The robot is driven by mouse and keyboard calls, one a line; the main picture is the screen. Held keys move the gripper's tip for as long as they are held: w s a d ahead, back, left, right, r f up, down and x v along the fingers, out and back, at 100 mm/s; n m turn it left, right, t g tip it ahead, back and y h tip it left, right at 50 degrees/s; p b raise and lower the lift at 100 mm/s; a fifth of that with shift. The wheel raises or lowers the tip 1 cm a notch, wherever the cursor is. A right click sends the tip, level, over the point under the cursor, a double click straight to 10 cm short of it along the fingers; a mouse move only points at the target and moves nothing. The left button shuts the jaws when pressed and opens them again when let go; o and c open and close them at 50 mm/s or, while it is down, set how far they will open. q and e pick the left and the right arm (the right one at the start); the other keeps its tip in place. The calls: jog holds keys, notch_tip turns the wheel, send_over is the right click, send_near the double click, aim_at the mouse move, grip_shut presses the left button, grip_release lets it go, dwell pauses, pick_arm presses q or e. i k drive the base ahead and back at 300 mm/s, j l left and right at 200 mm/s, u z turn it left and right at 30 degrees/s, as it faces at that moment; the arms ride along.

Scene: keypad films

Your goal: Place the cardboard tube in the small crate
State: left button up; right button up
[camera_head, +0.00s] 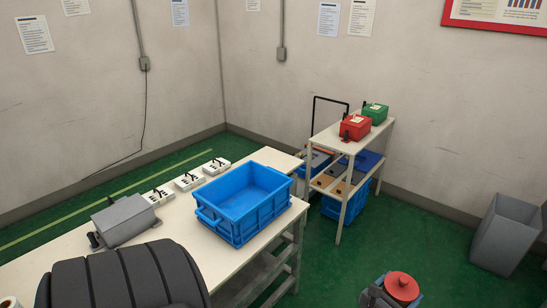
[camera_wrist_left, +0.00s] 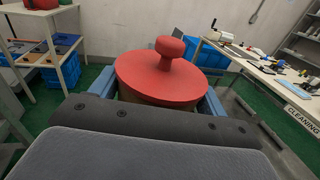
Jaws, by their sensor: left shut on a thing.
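My left gripper (camera_head: 392,294), with blue fingers, is at the bottom right of the head view. It is shut on a red round piece with a knob (camera_head: 402,284). In the left wrist view this red knobbed piece (camera_wrist_left: 160,76) sits between the fingers, knob up; what is below its disc is mostly hidden. I cannot make out a cardboard tube for certain. A blue open crate (camera_head: 240,232) stands on the white table, left of and apart from the gripper; its visible inside looks empty. My right gripper is not in view.
The white table (camera_head: 172,232) also bears a grey box (camera_head: 124,222) and several small white switch boxes (camera_head: 188,181). A shelf stand (camera_head: 342,145) holds a red box (camera_head: 354,127) and a green box (camera_head: 376,113). A grey bin (camera_head: 506,235) stands at right. Green floor lies clear between.

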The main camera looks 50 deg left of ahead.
aim_at(245, 200)
jog(key=i+l, duration=0.15)
jog(key=i, duration=0.3)
jog(key=i+l, duration=0.15)
jog(key=i, duration=0.35)
jog(key=i+l+u, duration=0.1)
jog(key=i, duration=0.35)
jog(key=u, duration=0.45)
jog(key=i+l+u, duration=0.1)
jog(key=u, duration=0.75)
jog(key=l+u, duration=0.15)
jog(key=u, duration=0.25)
